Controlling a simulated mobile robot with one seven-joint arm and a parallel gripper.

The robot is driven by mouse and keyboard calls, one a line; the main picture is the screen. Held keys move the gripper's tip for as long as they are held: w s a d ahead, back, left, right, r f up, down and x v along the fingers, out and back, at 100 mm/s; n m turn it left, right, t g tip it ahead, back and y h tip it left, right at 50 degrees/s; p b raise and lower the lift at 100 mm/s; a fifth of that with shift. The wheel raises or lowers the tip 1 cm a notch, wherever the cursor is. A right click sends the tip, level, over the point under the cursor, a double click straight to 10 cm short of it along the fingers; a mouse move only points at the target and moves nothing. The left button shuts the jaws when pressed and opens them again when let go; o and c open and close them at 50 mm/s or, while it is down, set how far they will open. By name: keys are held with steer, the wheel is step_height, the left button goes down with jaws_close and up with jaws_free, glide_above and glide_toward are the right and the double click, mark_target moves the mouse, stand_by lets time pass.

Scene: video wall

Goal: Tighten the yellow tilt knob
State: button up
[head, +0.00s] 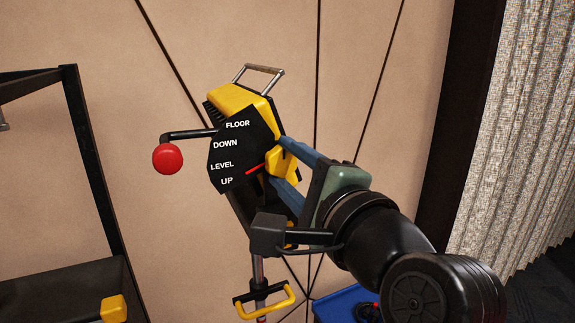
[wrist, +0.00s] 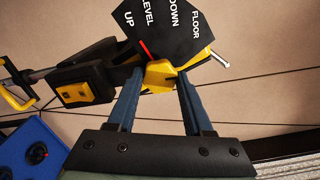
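The yellow tilt knob (head: 283,164) sits at the right edge of a black dial plate (head: 222,160) marked FLOOR, DOWN, LEVEL and UP. A red pointer (head: 255,169) beside the knob points between LEVEL and UP. My gripper (head: 277,160) reaches in from the lower right, its two blue fingers on either side of the knob. In the wrist view the knob (wrist: 161,76) fills the gap between the fingertips, and both seem to touch it. The fingertips' far ends are partly hidden behind the knob and plate.
A red ball-ended lever (head: 168,158) sticks out left of the plate. A yellow handle (head: 265,302) stands below on the pole, near a blue box (head: 342,303). A black rack (head: 90,170) is at left, a curtain (head: 520,130) at right.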

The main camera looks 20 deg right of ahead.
steer(key=o, duration=0.4)
steer(key=shift+o, duration=0.2)
steer(key=shift+s+f+b, duration=0.1)
steer(key=shift+s+b, duration=0.3)
steer(key=shift+s, duration=0.2)
steer(key=s+b, duration=0.4)
steer(key=s, duration=0.8)
steer(key=shift+d, duration=0.25)
steer(key=shift+w, duration=0.1)
steer(key=w+a+n+t+b, duration=0.2)
steer(key=a+n+t+b, duration=0.7)
steer(key=a+n, duration=0.7)
steer(key=n+b, duration=0.3)
steer(key=n, duration=0.1)
steer(key=shift+a+n+h+b, duration=0.3)
steer(key=shift+a+n+b, duration=0.05)
steer(key=shift+a+n, duration=0.05)
